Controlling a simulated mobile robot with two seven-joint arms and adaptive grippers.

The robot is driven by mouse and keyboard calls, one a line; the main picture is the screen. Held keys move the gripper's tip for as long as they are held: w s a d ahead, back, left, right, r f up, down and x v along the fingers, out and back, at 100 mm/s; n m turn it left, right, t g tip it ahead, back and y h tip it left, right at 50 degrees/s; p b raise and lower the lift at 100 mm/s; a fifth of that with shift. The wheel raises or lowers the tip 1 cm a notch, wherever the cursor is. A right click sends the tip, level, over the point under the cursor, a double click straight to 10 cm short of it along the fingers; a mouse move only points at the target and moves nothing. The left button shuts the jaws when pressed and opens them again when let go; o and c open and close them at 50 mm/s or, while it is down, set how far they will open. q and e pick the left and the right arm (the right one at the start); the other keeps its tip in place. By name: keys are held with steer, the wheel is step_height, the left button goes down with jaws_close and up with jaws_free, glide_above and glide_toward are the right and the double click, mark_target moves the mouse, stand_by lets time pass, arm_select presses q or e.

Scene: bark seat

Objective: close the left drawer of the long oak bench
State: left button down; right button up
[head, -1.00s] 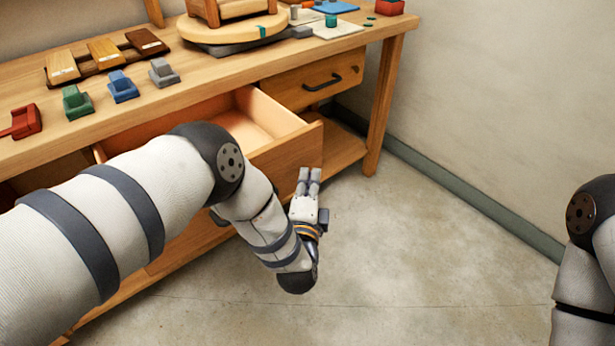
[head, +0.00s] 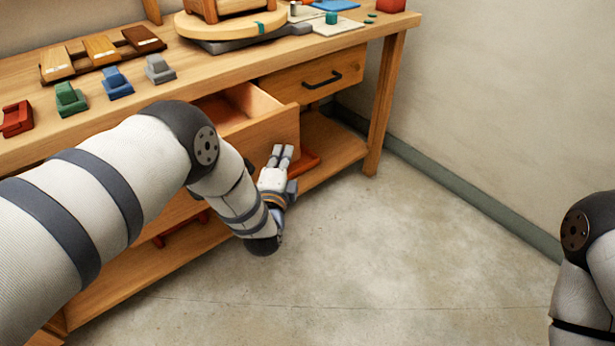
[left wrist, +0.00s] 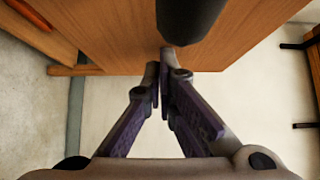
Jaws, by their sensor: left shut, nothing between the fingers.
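The long oak bench (head: 225,80) runs along the wall. Its left drawer (head: 272,132) stands partly out, its inside showing behind my left arm. My left gripper (head: 282,152) is shut and empty, with its fingertips at the drawer's front, near the right end. In the left wrist view the gripper (left wrist: 166,60) has its tips close against the wooden drawer front (left wrist: 120,30); I cannot tell if they touch. A dark rounded bar, which looks like the drawer handle (left wrist: 190,18), is just above the fingers. My right gripper is out of view.
The right drawer (head: 313,82) with its dark handle looks shut. Small coloured chair models (head: 115,84), wood samples (head: 100,49) and a round turntable (head: 230,27) stand on the bench top. A lower shelf (head: 335,150) holds red items. The floor in front is clear.

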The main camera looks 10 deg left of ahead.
arm_select(q)
steer(key=w+a+b, duration=0.2)
steer(key=w+a, duration=0.2)
steer(key=a, duration=0.1)
steer(key=w+a+b, duration=0.3)
steer(key=a, duration=0.2)
steer(key=w+a+b, duration=0.2)
steer(key=w+a, duration=0.2)
steer(key=a, duration=0.1)
steer(key=shift+w+f, duration=0.3)
steer(key=shift+w+a+r+b, duration=0.15)
steer(key=shift+w+a+b, duration=0.25)
steer(key=shift+b, duration=0.15)
steer(key=shift+a+r, duration=0.15)
steer(key=shift+r, duration=0.05)
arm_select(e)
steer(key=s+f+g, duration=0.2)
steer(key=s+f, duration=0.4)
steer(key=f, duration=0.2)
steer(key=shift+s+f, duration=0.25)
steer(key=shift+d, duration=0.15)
